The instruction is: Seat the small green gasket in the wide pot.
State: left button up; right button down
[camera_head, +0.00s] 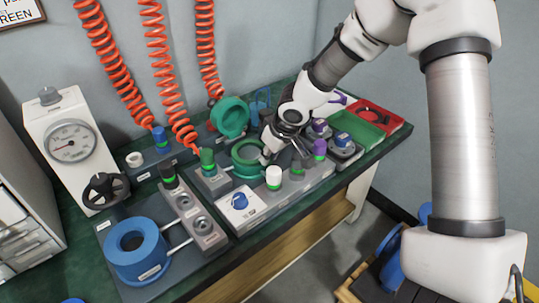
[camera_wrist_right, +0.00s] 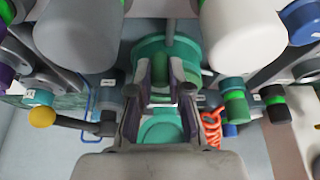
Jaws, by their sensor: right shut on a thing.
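A green pot (camera_head: 240,165) stands open on the bench, its round green lid (camera_head: 230,117) tipped up behind it. In the right wrist view the pot (camera_wrist_right: 150,50) lies beyond my fingers and the lid (camera_wrist_right: 160,132) shows below it. My right gripper (camera_head: 268,154) is low at the pot's right side, its fingers (camera_wrist_right: 163,88) shut on a small green thing, apparently the gasket. The fingers hide most of it, and I cannot tell whether it touches the pot. A blue pot (camera_head: 138,247) with a ring-shaped top stands at the front left. My left gripper is not in view.
White, green and purple capped cylinders (camera_head: 273,178) stand close in front of the gripper. A green tray (camera_head: 358,132) and a red tray (camera_head: 378,115) are at the right. A gauge box (camera_head: 70,145) stands left. Orange coiled hoses (camera_head: 165,80) hang behind.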

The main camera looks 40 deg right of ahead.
jog(key=shift+f+b, duration=0.45)
jog(key=c, duration=1)
grip_release()
jog(key=v, duration=1.2)
jog(key=shift+r, duration=0.1)
jog(key=shift+w, duration=0.1)
